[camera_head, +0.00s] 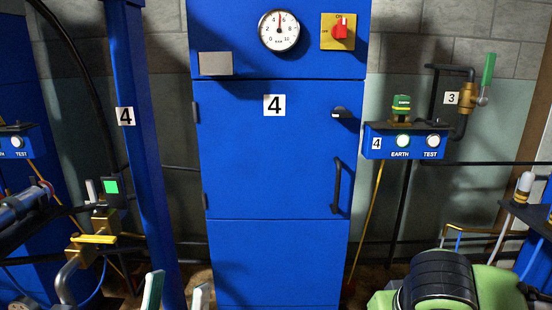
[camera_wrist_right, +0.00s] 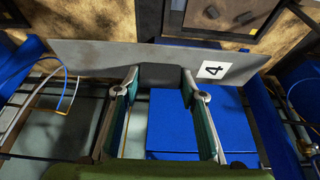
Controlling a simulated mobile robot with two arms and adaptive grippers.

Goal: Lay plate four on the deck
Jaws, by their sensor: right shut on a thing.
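Plate four (camera_wrist_right: 95,55) is a flat grey plate with a white label reading 4 near its right end. It lies across the right wrist view, level or nearly so. My right gripper (camera_wrist_right: 160,82) is shut on a dark grey part at the middle of the plate's near edge. The plate is not visible in the head view. My left gripper (camera_head: 176,292) shows at the bottom of the head view, with its two fingertips apart and nothing seen between them. I cannot tell for sure which surface is the deck.
A tall blue cabinet (camera_head: 275,150) marked 4 stands ahead, with a gauge (camera_head: 279,31) and red switch (camera_head: 341,29). A blue EARTH/TEST box (camera_head: 403,142) is to its right. Brass valves and pipes stand left. Beyond the plate is a brown, worn surface (camera_wrist_right: 95,18) with dark framed parts.

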